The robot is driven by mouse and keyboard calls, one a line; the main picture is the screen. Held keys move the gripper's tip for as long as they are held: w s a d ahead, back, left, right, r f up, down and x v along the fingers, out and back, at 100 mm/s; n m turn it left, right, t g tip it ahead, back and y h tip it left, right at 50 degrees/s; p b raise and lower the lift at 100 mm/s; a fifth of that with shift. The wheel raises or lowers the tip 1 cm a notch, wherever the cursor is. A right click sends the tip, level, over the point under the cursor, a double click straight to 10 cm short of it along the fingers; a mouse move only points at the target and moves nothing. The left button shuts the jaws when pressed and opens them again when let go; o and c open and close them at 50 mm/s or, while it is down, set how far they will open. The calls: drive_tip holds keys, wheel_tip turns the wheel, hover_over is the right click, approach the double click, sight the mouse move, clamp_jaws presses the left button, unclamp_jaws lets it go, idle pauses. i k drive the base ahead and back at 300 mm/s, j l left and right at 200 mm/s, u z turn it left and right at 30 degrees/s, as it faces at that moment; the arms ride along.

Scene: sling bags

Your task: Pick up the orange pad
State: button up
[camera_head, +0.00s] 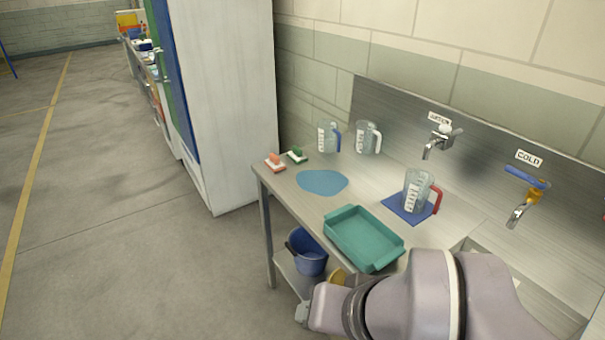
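The orange pad (274,159) is a small block with a white lower part. It lies on the steel counter (292,187) at its far left corner, next to a similar green pad (297,153). My arm comes in from the bottom right, in front of the counter. The end of my arm, with my gripper (303,313), is low at the bottom of the picture, well apart from the orange pad. The gripper's fingers do not show clearly, so I cannot tell whether they are open or shut.
A blue round mat (322,182) and a teal tray (363,238) lie on the counter. A jug with a red handle (417,190) stands on a blue square mat (400,211). Two jugs stand by the wall. A blue bucket (309,256) is below. Floor at left is clear.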

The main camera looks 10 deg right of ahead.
sight(274, 164)
drive_tip(key=i+j+z, duration=0.25)
drive_tip(key=i+j, duration=0.4)
drive_tip(key=i, duration=0.25)
drive_tip(key=i+j+z, duration=0.2)
drive_tip(key=i+j, duration=0.6)
drive_tip(key=i+j+z, duration=0.25)
drive_tip(key=i+j, duration=0.5)
drive_tip(key=j, duration=0.2)
